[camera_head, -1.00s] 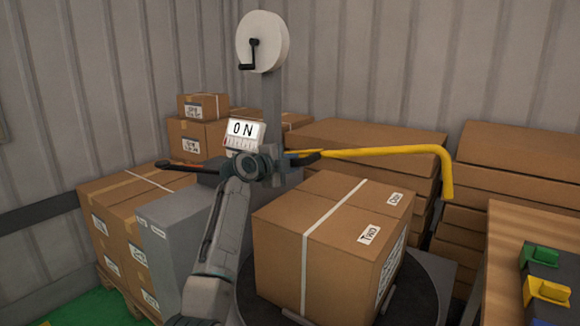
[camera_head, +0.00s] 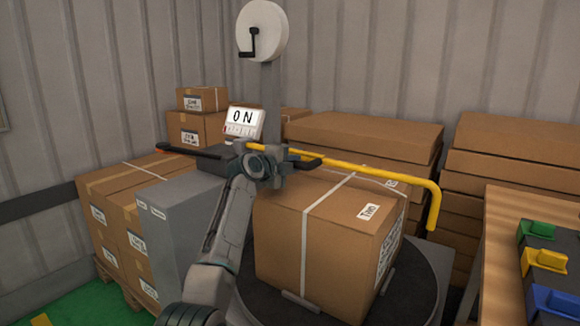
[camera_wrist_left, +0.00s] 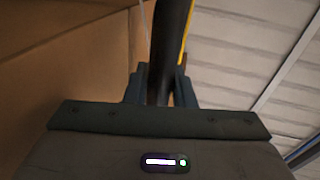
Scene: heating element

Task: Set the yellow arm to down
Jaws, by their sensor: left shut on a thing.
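The yellow arm (camera_head: 375,171) is a long bent bar that runs to the right over the top of a strapped carton and hooks down at its right end. A black bar (camera_head: 190,150) extends from the same pivot area to the left. My left gripper (camera_head: 283,163) is at the bar's inner end, in front of the grey machine. In the left wrist view, its fingers (camera_wrist_left: 160,85) are shut around a black bar (camera_wrist_left: 172,45), with a strip of yellow beside it. My right gripper is in neither view.
The strapped carton (camera_head: 330,230) sits on a dark round turntable (camera_head: 415,285) below the yellow arm. An "ON" display (camera_head: 243,121) stands behind my gripper. Stacked boxes fill the back and left. A wooden table (camera_head: 500,262) with coloured switches (camera_head: 544,262) is at the right.

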